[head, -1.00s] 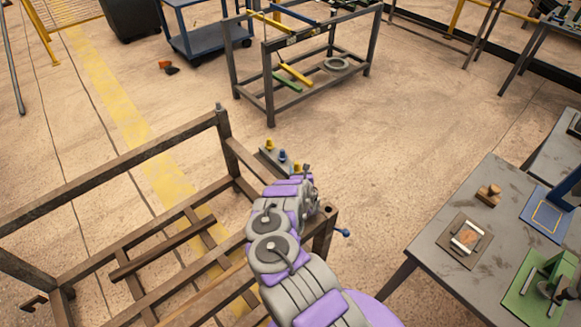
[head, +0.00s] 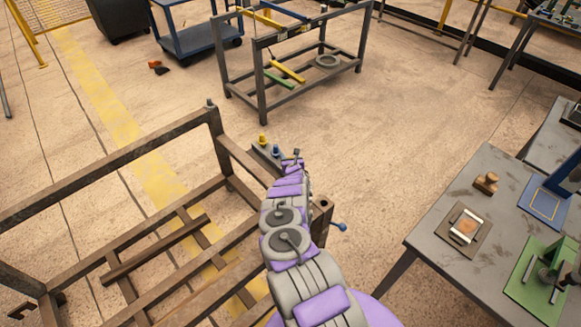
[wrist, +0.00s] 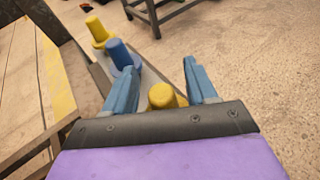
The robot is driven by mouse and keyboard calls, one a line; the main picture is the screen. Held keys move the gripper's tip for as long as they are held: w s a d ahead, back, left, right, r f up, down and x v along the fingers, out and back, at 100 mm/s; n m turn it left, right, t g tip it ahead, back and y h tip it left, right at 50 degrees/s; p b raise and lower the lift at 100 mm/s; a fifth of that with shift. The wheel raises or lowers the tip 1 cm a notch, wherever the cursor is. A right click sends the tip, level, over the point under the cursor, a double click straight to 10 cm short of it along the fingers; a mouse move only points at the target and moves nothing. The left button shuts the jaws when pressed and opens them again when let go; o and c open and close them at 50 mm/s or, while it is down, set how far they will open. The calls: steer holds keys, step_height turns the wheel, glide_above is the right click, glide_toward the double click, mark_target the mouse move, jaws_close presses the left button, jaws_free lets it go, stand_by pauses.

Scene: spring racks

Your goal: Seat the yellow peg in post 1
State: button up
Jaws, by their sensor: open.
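In the wrist view my gripper (wrist: 162,68) is open, with one blue finger on each side. A yellow peg (wrist: 161,96) shows between the fingers, close to the gripper body; its lower part is hidden. I cannot tell whether the fingers touch it. Beyond it a blue peg (wrist: 121,56) and another yellow peg (wrist: 97,31) stand in line on a grey strip (wrist: 153,77). In the head view the far yellow peg (head: 262,140) and the blue peg (head: 276,151) show; my arm hides the near yellow peg. A rack corner post (head: 321,207) has an open top. I see no post numbers.
A brown rack frame (head: 110,150) stands at the left, with a post (head: 212,125) at its far corner. A grey table (head: 450,225) with fixtures stands at the right. A blue handle (head: 338,227) sticks out beside the near post.

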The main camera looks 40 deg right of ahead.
jaws_close()
stand_by(0.4)
stand_by(0.4)
